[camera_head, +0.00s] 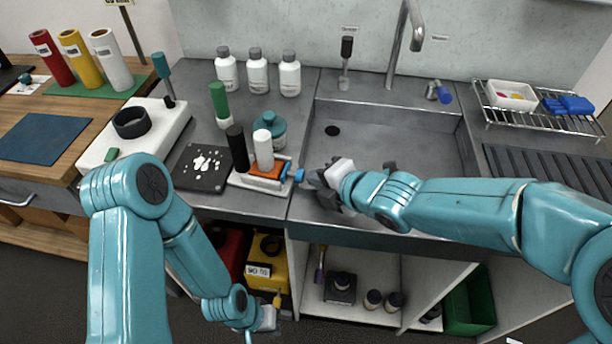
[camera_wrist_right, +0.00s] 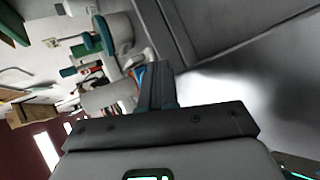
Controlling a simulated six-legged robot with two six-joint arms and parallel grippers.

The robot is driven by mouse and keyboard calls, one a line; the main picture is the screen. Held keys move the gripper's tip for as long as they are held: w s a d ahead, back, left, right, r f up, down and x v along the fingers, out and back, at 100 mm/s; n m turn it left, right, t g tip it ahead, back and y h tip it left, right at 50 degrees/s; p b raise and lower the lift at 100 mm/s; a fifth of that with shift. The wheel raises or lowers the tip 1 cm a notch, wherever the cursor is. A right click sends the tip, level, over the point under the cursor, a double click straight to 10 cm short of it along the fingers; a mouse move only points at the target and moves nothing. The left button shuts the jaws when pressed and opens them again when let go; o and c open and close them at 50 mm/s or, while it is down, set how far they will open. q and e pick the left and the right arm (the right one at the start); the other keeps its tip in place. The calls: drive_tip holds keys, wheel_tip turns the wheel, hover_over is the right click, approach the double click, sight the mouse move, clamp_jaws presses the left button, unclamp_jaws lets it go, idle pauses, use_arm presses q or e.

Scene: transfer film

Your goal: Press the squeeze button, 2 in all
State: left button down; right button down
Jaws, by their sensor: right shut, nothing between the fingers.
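A small device (camera_head: 257,184) with a white base, an orange part and a blue button-like end (camera_head: 298,175) on its right side stands on the counter left of the sink. A black and a white cylinder stand at it. It shows partly in the right wrist view (camera_wrist_right: 110,97), mostly behind my fingers. My right gripper (camera_head: 312,180) is shut and empty, over the sink's left edge, its tips close to the blue end; whether they touch it I cannot tell. My left gripper (camera_head: 268,318) hangs low before the cabinet, too small to read.
A black plate with white bits (camera_head: 200,168) lies left of the device. A green-capped bottle (camera_head: 219,105) and a teal jar (camera_head: 270,130) stand behind it. White bottles (camera_head: 257,72) stand at the back. The sink (camera_head: 400,150) is clear; a wire rack (camera_head: 490,100) is at right.

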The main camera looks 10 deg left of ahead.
drive_tip(key=shift+a, duration=0.15)
idle(0.4)
drive_tip(key=shift+s+d+p, duration=0.15)
drive_tip(key=shift+d+p, duration=0.2)
drive_tip(key=shift+d, duration=0.7)
drive_tip(key=shift+s+d+r+p, duration=0.15)
drive_tip(key=shift+d+p, duration=0.75)
drive_tip(key=shift+d, duration=0.95)
drive_tip(key=shift+s+d, duration=0.15)
drive_tip(key=shift+d, duration=0.5)
